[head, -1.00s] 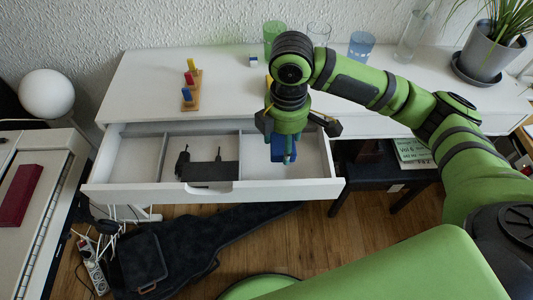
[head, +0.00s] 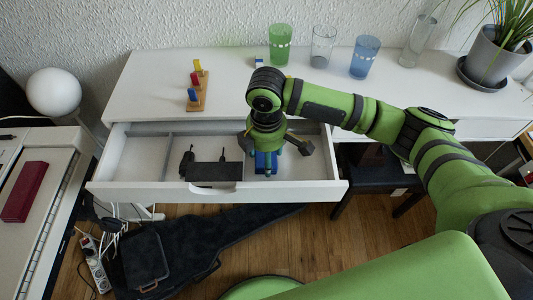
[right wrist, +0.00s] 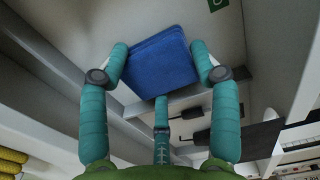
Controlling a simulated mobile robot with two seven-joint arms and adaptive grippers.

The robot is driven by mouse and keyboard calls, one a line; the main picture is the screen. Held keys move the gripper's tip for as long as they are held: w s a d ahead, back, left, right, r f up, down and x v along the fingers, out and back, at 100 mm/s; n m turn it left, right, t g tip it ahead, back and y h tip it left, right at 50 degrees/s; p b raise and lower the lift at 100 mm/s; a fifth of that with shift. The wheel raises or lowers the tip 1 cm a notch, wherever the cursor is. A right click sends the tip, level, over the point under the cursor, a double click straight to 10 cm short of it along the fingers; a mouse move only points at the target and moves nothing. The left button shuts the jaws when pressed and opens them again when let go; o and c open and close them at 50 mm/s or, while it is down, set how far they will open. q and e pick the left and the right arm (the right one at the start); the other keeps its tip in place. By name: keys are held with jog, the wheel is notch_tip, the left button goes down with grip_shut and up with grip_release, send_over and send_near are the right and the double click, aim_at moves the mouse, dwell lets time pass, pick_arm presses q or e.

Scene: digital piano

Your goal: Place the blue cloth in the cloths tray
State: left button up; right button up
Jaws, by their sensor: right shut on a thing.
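The blue cloth (head: 266,163) is a folded square pad, partly hidden under my right gripper (head: 268,150) in the head view. In the right wrist view the blue cloth (right wrist: 160,62) lies between the two teal side fingers, with a third finger at its near edge. My right gripper is shut on it, over the right part of the open drawer (head: 135,191). I cannot tell whether the cloth touches the drawer floor. A white divided tray (head: 143,158) fills the drawer; I cannot tell which part is the cloths tray. My left gripper is not in view.
A black adapter (head: 212,171) lies in the middle compartment, close left of my gripper. A peg board (head: 203,98), a green glass (head: 280,50), a clear glass (head: 322,50) and a blue glass (head: 364,60) stand on the desk top. The left compartment looks empty.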

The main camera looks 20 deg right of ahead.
jog(key=o, duration=0.6)
jog(key=shift+f, duration=0.1)
jog(key=shift+o, duration=0.2)
notch_tip(320, 180, up, 12)
jog(key=shift+r, duration=0.2)
